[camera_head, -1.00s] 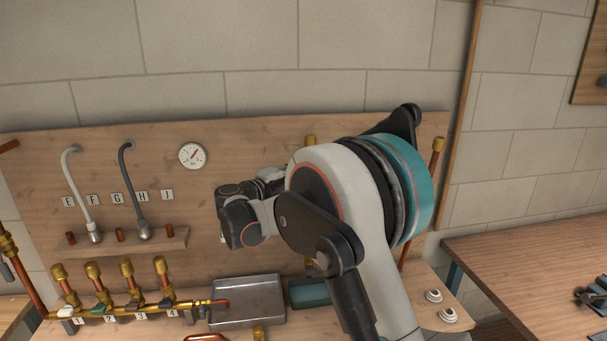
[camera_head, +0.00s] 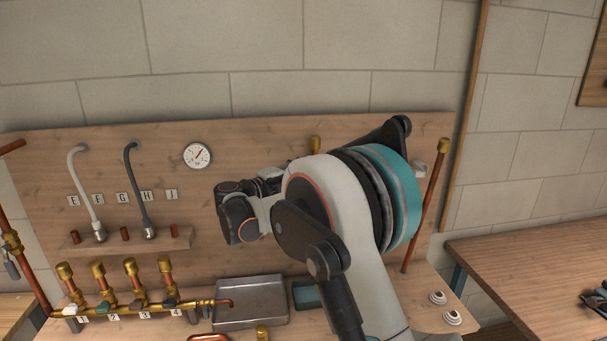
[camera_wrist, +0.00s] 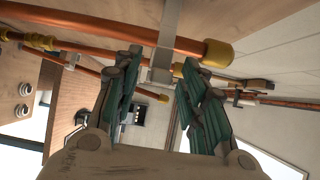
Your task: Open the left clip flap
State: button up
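In the wrist view, my gripper (camera_wrist: 162,58) is open, its two teal-padded fingers spread either side of a pale grey clip strip (camera_wrist: 168,42). The strip crosses a copper pipe with a brass end cap (camera_wrist: 217,53). I cannot tell whether the fingers touch it, or which part is the flap. Another small clip (camera_wrist: 240,97) sits on a pipe farther right. In the head view, my arm hides the fingers and the middle of the board. A pale clip (camera_head: 419,171) shows beside the upright copper pipe (camera_head: 428,205) at the right.
The wooden board (camera_head: 95,160) carries a gauge (camera_head: 197,155) and two hoses. Several numbered valves (camera_head: 135,290) line the lower left. A metal tray (camera_head: 250,302) and a teal box (camera_head: 306,294) lie below my arm. A wooden table (camera_head: 530,270) stands at the right.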

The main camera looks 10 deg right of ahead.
jog(key=v, duration=1.2)
